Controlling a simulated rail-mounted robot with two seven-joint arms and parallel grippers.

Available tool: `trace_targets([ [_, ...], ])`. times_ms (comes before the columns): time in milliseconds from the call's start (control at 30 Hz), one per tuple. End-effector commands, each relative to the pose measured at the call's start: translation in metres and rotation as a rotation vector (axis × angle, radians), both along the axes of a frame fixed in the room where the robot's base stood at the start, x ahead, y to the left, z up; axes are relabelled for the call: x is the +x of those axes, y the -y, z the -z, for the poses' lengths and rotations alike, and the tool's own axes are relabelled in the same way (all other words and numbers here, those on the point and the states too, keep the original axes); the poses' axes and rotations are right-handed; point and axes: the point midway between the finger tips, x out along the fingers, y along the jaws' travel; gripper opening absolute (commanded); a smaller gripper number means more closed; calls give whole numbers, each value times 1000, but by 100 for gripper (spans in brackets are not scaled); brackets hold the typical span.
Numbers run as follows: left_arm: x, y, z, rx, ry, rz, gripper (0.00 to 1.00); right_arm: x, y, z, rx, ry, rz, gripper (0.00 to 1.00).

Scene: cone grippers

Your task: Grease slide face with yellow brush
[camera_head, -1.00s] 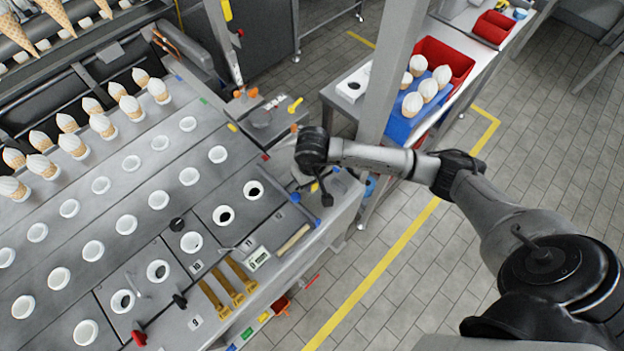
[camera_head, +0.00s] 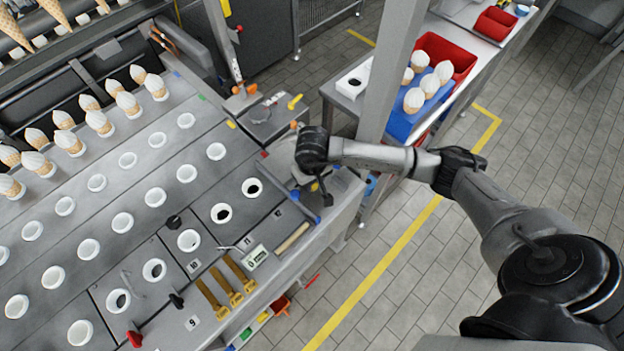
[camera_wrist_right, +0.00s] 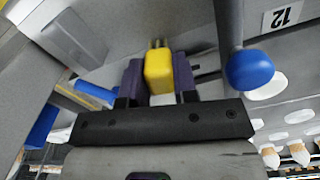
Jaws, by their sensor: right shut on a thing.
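A yellow brush (camera_wrist_right: 158,72) sits between the dark purple fingers of my right gripper (camera_wrist_right: 158,82) in the right wrist view. Thin prongs show beyond its yellow body; its tip is not clear. In the head view my right gripper (camera_head: 327,197) points down at the machine's right front corner, and the brush is mostly hidden by the wrist. Grey metal surfaces and a grey block (camera_wrist_right: 75,38) lie beyond the brush in the wrist view; I cannot tell which is the slide face or whether the brush touches it. My left gripper is out of view.
A blue ball knob (camera_wrist_right: 250,70) on a rod stands close right of the gripper. Yellow tools (camera_head: 236,283) lie on the machine's front edge. A grey post (camera_head: 392,75) stands behind my right arm. A blue tray (camera_head: 402,122) of cones sits on the side table.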

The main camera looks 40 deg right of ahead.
Motion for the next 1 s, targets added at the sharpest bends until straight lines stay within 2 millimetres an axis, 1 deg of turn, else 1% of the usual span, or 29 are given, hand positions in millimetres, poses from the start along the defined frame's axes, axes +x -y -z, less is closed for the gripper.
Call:
trace_targets([
  [167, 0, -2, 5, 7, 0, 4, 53, 0, 9, 1, -3, 0, 0, 8],
  [400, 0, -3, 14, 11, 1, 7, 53, 1, 28, 0, -3, 0, 0, 8],
  [533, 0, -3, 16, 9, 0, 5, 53, 1, 33, -1, -2, 0, 0, 8],
  [767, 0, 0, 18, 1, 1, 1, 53, 1, 38, -1, -1, 0, 1, 8],
  [867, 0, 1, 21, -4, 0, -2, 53, 2, 42, 0, -2, 1, 2, 8],
  [1000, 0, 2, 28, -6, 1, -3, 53, 2, 54, 1, -5, -1, 6, 8],
])
